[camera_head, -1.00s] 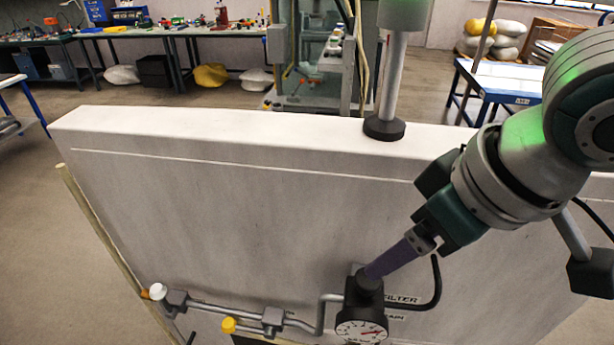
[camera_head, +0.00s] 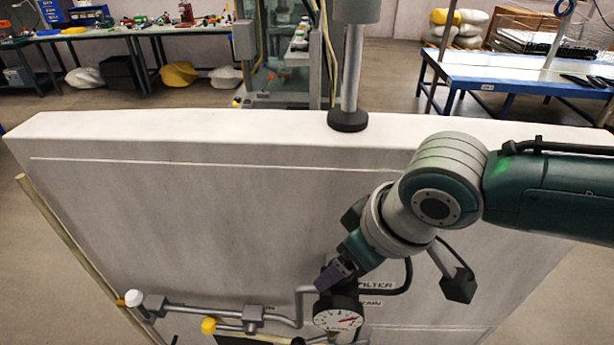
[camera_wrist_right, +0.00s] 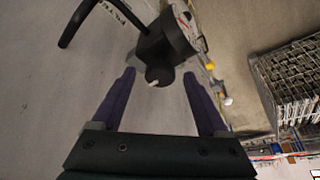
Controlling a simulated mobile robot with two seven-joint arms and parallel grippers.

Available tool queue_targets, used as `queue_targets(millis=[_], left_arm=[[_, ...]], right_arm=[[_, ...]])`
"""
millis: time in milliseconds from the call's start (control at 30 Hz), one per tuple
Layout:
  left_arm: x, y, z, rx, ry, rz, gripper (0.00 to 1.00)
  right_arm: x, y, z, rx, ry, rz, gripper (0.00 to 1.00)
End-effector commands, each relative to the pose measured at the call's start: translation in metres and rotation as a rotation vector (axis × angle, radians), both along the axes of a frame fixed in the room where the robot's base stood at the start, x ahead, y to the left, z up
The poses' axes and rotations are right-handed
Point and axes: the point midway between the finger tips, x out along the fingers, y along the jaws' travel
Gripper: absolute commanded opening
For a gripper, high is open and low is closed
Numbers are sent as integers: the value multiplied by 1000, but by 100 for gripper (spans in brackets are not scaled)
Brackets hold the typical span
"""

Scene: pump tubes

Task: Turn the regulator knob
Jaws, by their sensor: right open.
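The regulator (camera_head: 336,318) is a black body with a white round gauge, mounted low on the pale panel (camera_head: 200,210). Its black knob (camera_wrist_right: 157,76) points toward the hand in the right wrist view. My right gripper (camera_wrist_right: 159,74) is open, its two purple fingers one on each side of the knob in that picture. I cannot tell whether they touch it. In the head view the right gripper (camera_head: 329,279) is over the top of the regulator and hides the knob. My left gripper is not in view.
A grey pipe (camera_head: 280,318) runs left from the regulator, with a yellow knob (camera_head: 208,326) and a white knob (camera_head: 134,298). A black hose (camera_head: 406,280) curves on its right. A post with a black foot (camera_head: 348,119) stands on the panel's top edge.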

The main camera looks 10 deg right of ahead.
Motion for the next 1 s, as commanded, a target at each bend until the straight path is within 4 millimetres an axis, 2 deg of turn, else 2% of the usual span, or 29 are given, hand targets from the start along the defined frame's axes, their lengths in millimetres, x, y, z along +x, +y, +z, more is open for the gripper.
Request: queue_targets(millis=[67,733,1000], left_arm=[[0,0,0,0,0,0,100],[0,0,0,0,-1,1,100],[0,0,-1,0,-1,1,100]], right_arm=[[0,0,0,0,0,0,77],[0,0,0,0,0,0,1],[0,0,0,0,0,11,0]])
